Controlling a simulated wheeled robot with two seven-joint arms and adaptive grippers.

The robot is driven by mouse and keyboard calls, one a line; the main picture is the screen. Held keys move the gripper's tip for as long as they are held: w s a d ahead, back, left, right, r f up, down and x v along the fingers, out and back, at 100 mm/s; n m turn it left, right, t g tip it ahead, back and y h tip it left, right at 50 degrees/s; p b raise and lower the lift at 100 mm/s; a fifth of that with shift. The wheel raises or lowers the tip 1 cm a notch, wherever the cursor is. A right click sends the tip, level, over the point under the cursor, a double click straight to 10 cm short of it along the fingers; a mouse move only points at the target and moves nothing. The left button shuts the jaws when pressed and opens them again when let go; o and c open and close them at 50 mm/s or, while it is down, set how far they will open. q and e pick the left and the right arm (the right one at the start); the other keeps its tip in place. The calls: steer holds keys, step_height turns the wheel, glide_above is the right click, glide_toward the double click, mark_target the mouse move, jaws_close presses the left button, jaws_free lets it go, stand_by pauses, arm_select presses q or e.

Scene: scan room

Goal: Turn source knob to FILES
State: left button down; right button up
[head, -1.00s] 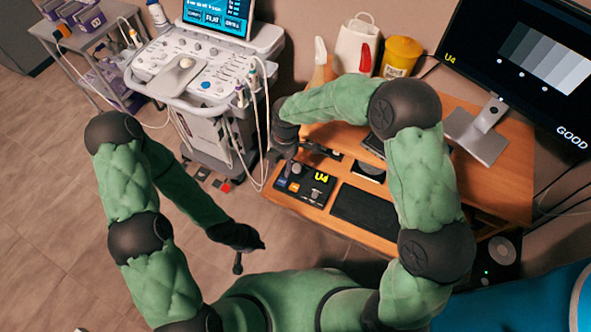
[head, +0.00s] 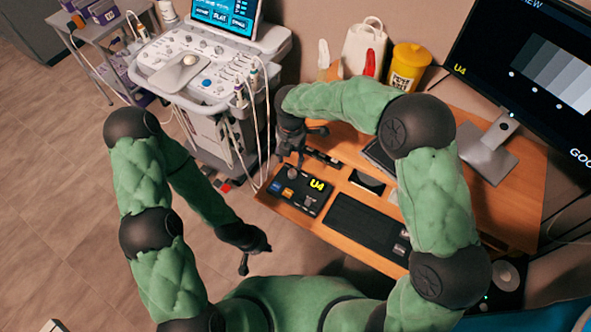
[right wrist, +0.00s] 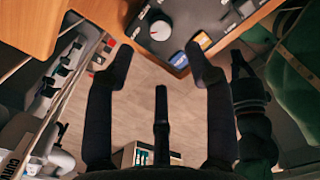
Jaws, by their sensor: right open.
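The source control box (head: 309,203) is a dark panel with a yellow U4 mark, at the desk's front left edge. A pale round knob (head: 292,173) shows on it, also in the right wrist view (right wrist: 160,28), near a blue and an orange label. The knob's setting is too small to read. My right gripper (head: 306,146) is open and empty, just behind and above the box; in the right wrist view its spread fingers (right wrist: 160,58) have the knob past their tips, apart from it. My left gripper (head: 256,260) hangs empty over the floor, its fingers apart.
The keyboard (head: 365,222) lies right of the box on the wooden desk (head: 500,215). A monitor (head: 530,70), yellow tub (head: 408,68) and white bag (head: 363,48) stand behind. An ultrasound cart (head: 205,75) with hanging cables is close on the left. Open floor lies front left.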

mark_target(292, 172)
step_height(292, 172, down, 9)
steer(key=b, duration=0.3)
jaws_close()
